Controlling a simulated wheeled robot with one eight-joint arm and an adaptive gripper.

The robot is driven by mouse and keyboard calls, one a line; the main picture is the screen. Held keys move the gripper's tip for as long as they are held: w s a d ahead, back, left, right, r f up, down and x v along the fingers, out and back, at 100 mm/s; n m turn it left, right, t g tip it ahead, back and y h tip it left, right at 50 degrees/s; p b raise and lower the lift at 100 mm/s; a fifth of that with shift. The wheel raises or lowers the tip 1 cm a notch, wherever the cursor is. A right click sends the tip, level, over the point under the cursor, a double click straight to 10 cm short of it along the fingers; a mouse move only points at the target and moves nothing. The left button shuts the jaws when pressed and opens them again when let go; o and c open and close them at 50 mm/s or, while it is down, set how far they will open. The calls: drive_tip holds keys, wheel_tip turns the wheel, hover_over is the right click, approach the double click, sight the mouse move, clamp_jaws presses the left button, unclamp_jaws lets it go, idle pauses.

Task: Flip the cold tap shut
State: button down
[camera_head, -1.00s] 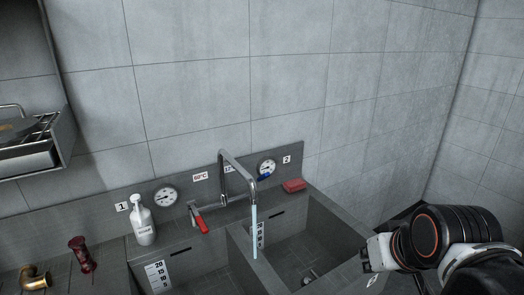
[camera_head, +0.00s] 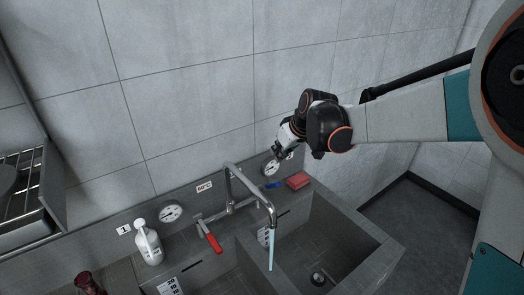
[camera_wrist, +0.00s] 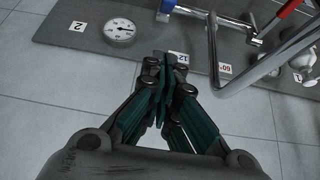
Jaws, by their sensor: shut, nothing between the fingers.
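The cold tap's blue lever (camera_head: 272,185) sits on the right end of the chrome mixer (camera_head: 241,205), below the right gauge. It also shows at the top edge of the wrist view (camera_wrist: 167,7). The red hot lever (camera_head: 209,236) sticks forward on the left end. A pale blue stream (camera_head: 271,248) falls from the spout. My gripper (camera_head: 279,152) is shut and empty, above the blue lever and in front of the wall by the right gauge. In the wrist view my closed fingers (camera_wrist: 166,68) point toward the backsplash, apart from the lever.
The spout (camera_wrist: 262,62) arches beside my fingers in the wrist view. A red sponge (camera_head: 299,180) lies right of the blue lever. A white pump bottle (camera_head: 147,243) stands left. The gauge (camera_wrist: 119,31) is close by. The right basin (camera_head: 330,248) is open below.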

drive_tip(key=w, duration=0.1)
hover_over(268, 186)
drive_tip(key=f, duration=0.7)
drive_tip(key=w+f+b, duration=0.1)
drive_tip(key=f, duration=0.2)
drive_tip(key=shift+d+f, duration=0.25)
drive_tip(key=shift+f, duration=0.15)
drive_tip(key=shift+s+d+f, duration=0.1)
drive_tip(key=shift+s+f, duration=0.05)
drive_tip(key=shift+s, duration=0.15)
drive_tip(key=shift+f, duration=0.25)
drive_tip(key=shift+s+d, duration=0.1)
